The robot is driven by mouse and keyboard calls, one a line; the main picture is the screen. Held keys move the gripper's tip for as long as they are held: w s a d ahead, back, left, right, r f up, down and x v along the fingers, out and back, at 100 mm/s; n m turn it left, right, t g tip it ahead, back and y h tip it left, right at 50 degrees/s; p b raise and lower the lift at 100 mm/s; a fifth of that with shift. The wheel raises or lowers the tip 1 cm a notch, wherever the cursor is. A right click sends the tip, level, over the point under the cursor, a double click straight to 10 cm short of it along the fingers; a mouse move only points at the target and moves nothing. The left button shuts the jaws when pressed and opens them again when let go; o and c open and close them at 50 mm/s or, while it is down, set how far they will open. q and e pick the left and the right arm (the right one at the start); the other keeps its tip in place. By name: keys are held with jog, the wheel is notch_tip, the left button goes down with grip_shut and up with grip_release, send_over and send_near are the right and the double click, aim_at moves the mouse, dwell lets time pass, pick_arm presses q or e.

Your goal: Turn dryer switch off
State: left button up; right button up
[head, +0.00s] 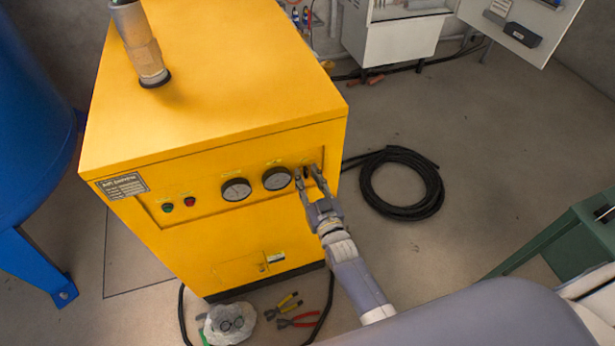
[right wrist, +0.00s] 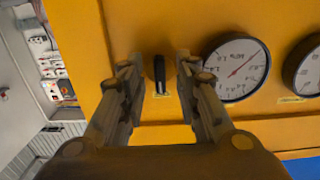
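The yellow dryer (head: 215,100) stands in the middle of the head view, with two round gauges, a green and a red button on its front panel. The black dryer switch (right wrist: 159,72) shows in the right wrist view, its handle between the two fingers. My right gripper (head: 311,174) is in front of the panel's right end; its fingers are open around the switch, with a gap on each side in the right wrist view (right wrist: 159,76). The switch is partly hidden by the fingers in the head view. My left gripper is not in view.
A coiled black hose (head: 432,188) lies on the floor right of the dryer. Pliers (head: 290,318) and a pale bag (head: 230,322) lie at its foot. A blue tank (head: 30,130) stands left, a green bench (head: 565,240) right, and an open electrical cabinet (head: 405,38) behind.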

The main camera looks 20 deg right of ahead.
jog(key=s, duration=1.1)
jog(key=shift+s+d, duration=0.2)
jog(key=s+a+f+n+g+y, duration=0.1)
jog(key=s+f+g, duration=0.4)
jog(key=f, duration=0.8)
jog(key=s+f+g, duration=0.3)
jog(key=s+f, duration=0.5)
jog(key=f, duration=0.4)
jog(key=s+d+f+g, duration=0.2)
jog(key=s+f, duration=0.3)
jog(key=s, duration=0.3)
jog(key=s+d+f+g+h, duration=0.1)
jog(key=s+f+g, duration=0.3)
jog(key=s, duration=0.5)
jog(key=s+d+f+g, duration=0.3)
jog(key=s+f, duration=0.3)
jog(key=s, duration=0.3)
jog(key=shift+s+d+n+h, duration=0.15)
jog(key=shift+d+n+h, duration=0.2)
jog(key=shift+d, duration=0.2)
jog(key=shift+o, duration=0.4)
jog(key=shift+f, duration=0.1)
